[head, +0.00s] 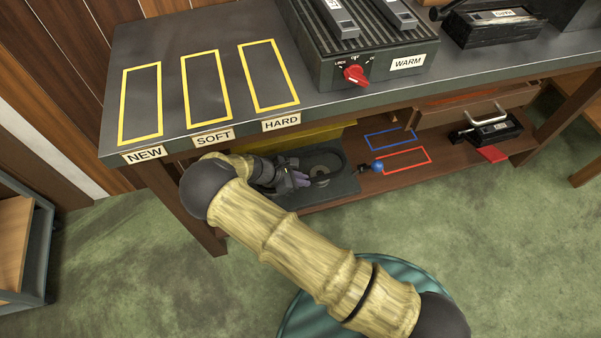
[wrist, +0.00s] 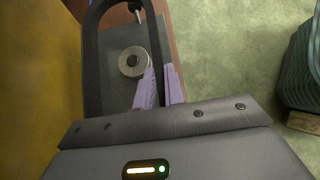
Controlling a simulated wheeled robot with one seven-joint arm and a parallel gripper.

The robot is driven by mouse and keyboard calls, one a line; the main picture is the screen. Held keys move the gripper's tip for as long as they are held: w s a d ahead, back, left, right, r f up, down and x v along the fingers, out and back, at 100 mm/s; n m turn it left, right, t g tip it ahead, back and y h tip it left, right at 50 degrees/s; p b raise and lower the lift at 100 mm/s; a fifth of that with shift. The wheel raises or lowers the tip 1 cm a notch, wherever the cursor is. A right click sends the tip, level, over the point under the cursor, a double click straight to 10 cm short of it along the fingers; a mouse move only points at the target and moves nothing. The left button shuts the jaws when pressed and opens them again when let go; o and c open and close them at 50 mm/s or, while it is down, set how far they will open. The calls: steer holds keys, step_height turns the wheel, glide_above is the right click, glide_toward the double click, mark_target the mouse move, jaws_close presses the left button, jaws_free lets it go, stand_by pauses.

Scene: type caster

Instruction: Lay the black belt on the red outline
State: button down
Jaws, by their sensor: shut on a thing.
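The black belt (wrist: 155,42) is a loop in the wrist view, passing around a grey metal pulley (wrist: 133,62) with slack. In the head view the belt (head: 339,156) curves over the dark plate on the lower shelf. My gripper (wrist: 160,88) has its lilac fingers shut on the right strand of the belt. My gripper (head: 303,179) also shows in the head view at the plate, partly hidden by my wrist.
A black clamp-like box (head: 492,128) sits to the right. The bench top (head: 215,62) overhangs the shelf, with yellow outlines and a warmer (head: 375,55).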

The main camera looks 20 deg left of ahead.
steer(key=s+d+p, duration=0.7)
steer(key=s+p, duration=0.1)
steer(key=s, duration=0.3)
steer(key=shift+s+d, duration=0.15)
steer(key=shift+s, duration=0.25)
stand_by(0.8)
